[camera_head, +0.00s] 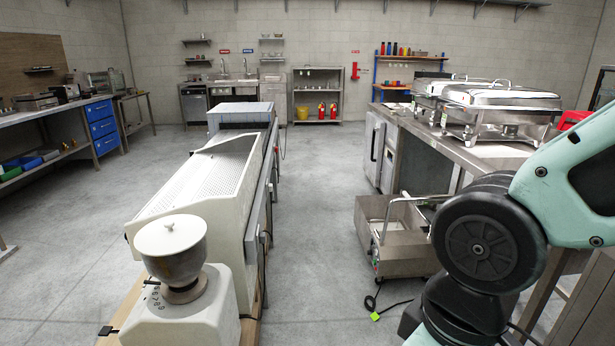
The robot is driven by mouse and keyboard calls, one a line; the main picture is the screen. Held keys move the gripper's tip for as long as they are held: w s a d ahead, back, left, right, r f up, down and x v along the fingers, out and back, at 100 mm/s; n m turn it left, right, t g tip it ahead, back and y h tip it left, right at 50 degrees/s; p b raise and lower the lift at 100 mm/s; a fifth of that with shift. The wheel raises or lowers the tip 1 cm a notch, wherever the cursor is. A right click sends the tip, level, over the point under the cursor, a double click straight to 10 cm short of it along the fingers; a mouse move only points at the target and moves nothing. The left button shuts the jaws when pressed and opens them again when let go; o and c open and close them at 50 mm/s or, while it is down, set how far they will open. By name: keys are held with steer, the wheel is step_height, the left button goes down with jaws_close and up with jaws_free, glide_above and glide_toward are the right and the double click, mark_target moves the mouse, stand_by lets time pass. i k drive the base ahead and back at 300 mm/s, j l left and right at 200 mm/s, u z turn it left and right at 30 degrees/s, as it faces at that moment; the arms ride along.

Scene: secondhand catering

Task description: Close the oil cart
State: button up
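A low, box-shaped stainless steel unit (406,258), which looks like the oil cart, stands on the floor right of centre. A bent metal handle bar (384,215) rises at its side. Its top looks open, with the inside showing at the left part. I cannot make out a separate lid. A black cable with a bright green end (375,316) lies on the floor in front of it. My teal and black arm fills the lower right and hides the cart's right side. My gripper is out of view.
A steel counter (436,130) with chafing dishes (501,105) runs along the right. A long white machine (199,187) and a grinder-like hopper (171,250) stand left of the cart. The concrete floor (317,220) between them is clear. A blue-drawer bench (101,127) is far left.

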mark_target(401, 252)
steer(key=i+j+z, duration=0.15)
steer(key=i, duration=0.3)
steer(key=i+j+z, duration=0.15)
steer(key=i, duration=0.3)
steer(key=i+j+z, duration=0.1)
steer(key=i, duration=0.75)
steer(key=i+l+u, duration=0.15)
steer(key=l+u, duration=0.15)
steer(key=l, duration=0.15)
